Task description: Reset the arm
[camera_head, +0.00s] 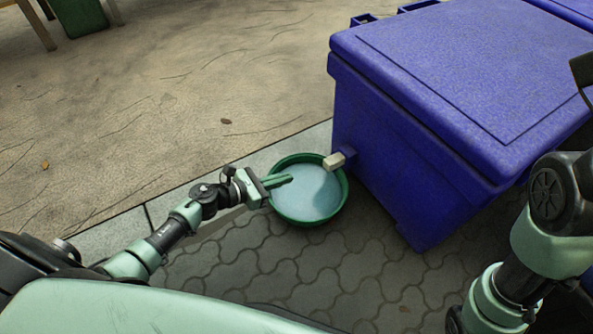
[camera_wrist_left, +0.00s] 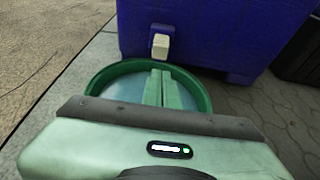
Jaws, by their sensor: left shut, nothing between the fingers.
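My left gripper (camera_head: 280,180) reaches in from the left in the head view, with its fingers over the near-left rim of a green bowl. In the left wrist view the two fingers of the left gripper (camera_wrist_left: 162,88) lie side by side, shut with nothing between them. My right arm (camera_head: 530,250) shows at the right edge of the head view; its gripper is out of the picture.
The round green bowl (camera_head: 343,198) with a pale blue-grey inside stands on paving. A blue cooler box (camera_head: 400,150) with a whitish spout (camera_head: 334,161) stands right beside it. Open sandy ground (camera_head: 180,90) lies beyond the kerb.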

